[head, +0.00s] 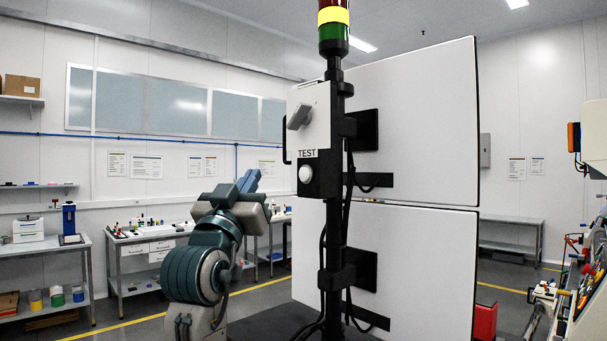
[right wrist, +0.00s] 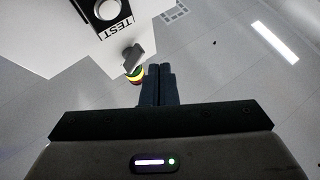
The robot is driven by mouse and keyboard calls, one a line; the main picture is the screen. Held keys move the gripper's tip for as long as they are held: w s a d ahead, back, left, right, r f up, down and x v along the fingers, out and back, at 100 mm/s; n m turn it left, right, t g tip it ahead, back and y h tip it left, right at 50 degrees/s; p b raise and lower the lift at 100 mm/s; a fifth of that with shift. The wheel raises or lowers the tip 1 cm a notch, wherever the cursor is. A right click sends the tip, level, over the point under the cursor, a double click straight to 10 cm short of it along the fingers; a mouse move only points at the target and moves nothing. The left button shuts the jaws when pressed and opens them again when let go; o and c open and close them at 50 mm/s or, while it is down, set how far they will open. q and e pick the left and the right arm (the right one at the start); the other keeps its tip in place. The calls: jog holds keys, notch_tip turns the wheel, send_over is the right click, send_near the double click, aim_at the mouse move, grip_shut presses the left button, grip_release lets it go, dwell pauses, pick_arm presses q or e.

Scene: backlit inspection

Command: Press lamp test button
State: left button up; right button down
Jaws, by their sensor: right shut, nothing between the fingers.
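The white round lamp test button (head: 306,174) sits on a black panel below the TEST label (head: 307,153), on a box fixed to a black pole. In the right wrist view the button (right wrist: 107,10) shows upside down at the top edge. My right gripper (head: 250,178) is left of the button in the head view, apart from it, with its blue fingers pointing up. In the right wrist view its fingers (right wrist: 158,69) are together and empty. The signal tower (head: 333,17) tops the pole, with its yellow section bright. My left gripper is not in view.
A grey turn handle (head: 299,117) juts from the white box above the label. Two large white panels (head: 412,125) stand behind the pole, and black cables (head: 349,215) hang along it. Workbenches (head: 150,240) line the back wall. Open floor lies left of my arm.

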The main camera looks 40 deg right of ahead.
aim_at(305, 174)
jog(key=shift+s+d+r, duration=0.1)
dwell(0.3)
jog(key=d+p, duration=0.2)
jog(key=d, duration=0.6)
jog(key=shift+w+d, duration=0.35)
jog(key=shift+w, duration=0.05)
jog(key=shift+d, duration=0.15)
dwell(1.7)
jog(key=shift+d, duration=0.3)
